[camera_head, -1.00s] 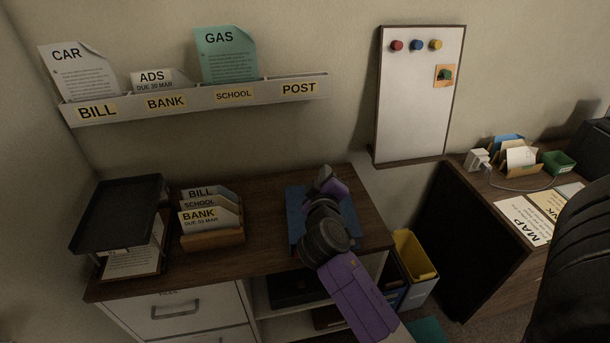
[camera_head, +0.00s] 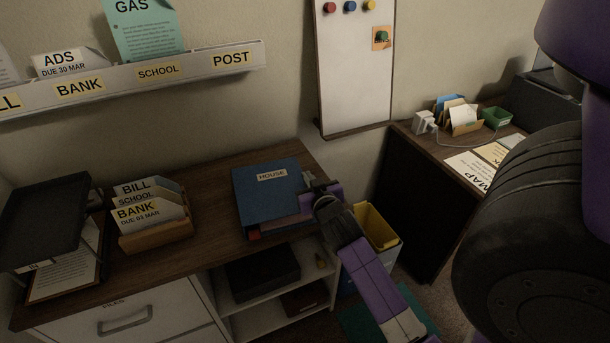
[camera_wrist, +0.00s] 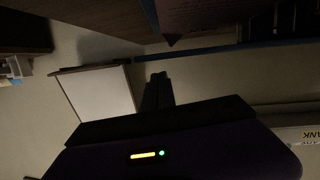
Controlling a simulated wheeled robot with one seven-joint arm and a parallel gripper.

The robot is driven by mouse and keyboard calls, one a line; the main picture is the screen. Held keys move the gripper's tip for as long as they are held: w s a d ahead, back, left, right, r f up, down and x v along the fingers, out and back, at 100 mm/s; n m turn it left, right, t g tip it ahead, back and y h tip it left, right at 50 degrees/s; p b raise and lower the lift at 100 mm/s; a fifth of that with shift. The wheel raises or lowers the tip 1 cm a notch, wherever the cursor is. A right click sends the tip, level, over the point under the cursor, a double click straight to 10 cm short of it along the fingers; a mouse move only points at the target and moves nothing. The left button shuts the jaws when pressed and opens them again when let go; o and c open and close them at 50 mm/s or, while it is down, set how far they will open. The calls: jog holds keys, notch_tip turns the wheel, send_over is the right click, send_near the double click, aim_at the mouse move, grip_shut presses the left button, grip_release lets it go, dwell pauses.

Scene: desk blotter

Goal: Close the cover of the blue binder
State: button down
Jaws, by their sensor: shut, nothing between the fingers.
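The blue binder (camera_head: 265,208), labelled HOUSE, lies on the wooden cabinet top in the head view. Its cover looks flat and down over the pages, with a little of the contents showing at the front edge. My gripper (camera_head: 308,181) is at the binder's right edge, partly hiding its right side. I cannot tell whether they touch. In the wrist view my gripper's fingers (camera_wrist: 157,90) are together with nothing between them. A thin blue edge (camera_wrist: 235,48), probably the binder's, crosses the dark upper part of that view.
A letter holder (camera_head: 155,233) and a black tray (camera_head: 45,215) stand left of the binder. A wall rack (camera_head: 190,68) and a whiteboard (camera_head: 355,75) hang behind. A yellow-lined bin (camera_head: 383,222) stands right of the cabinet. The wood between holder and binder is clear.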

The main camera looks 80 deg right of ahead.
jog(key=shift+s+f+b, duration=0.1)
jog(key=shift+f+b, duration=0.3)
jog(key=shift+f, duration=0.65)
jog(key=shift+f, duration=0.15)
notch_tip(320, 180, up, 5)
jog(key=p, duration=0.3)
jog(key=shift+d+f+p, duration=0.1)
jog(key=shift+f+p, duration=0.1)
jog(key=shift+p, duration=0.15)
jog(key=b+v, duration=0.1)
jog(key=v, duration=0.9)
